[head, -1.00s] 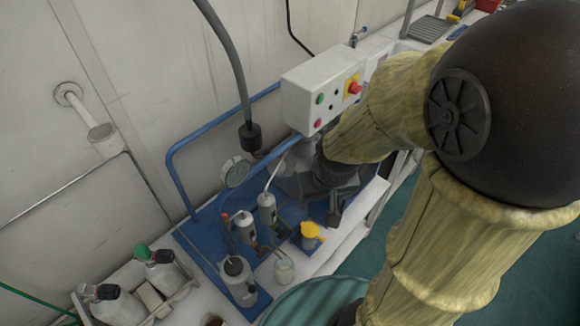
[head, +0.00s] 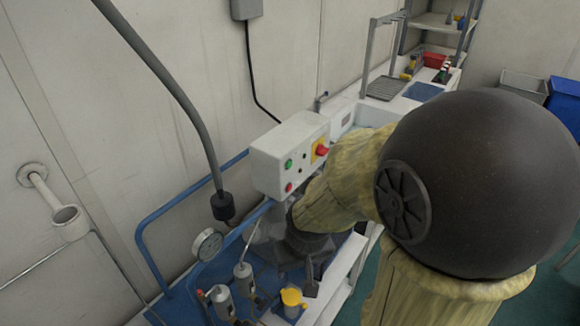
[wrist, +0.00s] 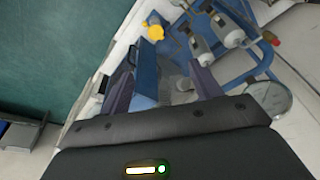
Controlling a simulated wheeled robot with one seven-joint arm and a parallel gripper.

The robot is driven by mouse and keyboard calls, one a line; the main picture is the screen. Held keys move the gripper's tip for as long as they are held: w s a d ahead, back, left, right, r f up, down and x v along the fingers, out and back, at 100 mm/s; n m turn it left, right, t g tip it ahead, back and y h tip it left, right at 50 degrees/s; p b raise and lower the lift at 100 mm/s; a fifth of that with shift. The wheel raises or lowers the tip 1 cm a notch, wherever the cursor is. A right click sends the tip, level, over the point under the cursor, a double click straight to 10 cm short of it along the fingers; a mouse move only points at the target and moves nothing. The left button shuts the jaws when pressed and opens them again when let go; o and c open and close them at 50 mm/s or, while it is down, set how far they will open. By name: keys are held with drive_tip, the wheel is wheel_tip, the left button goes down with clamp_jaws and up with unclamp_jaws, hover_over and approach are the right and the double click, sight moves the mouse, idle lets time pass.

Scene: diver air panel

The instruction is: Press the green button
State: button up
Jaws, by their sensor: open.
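The green button (head: 288,163) is a small round button on the front of a white control box (head: 268,177), at the upper left of that face. My gripper (wrist: 161,80) is open and empty in the wrist view, its fingers spread over a blue base. In the head view my gripper is a dark shape below the box, and its fingertips are partly hidden. It is apart from the green button. The wrist view does not show the button.
A red button (head: 288,187) sits below the green one, and a red knob on a yellow plate (head: 321,150) is to the right. A blue tube rail (head: 190,195), a gauge (head: 207,244), grey cylinders (head: 244,279) and a yellow-topped item (head: 292,298) crowd the area.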

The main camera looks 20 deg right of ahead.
clamp_jaws()
idle(1.6)
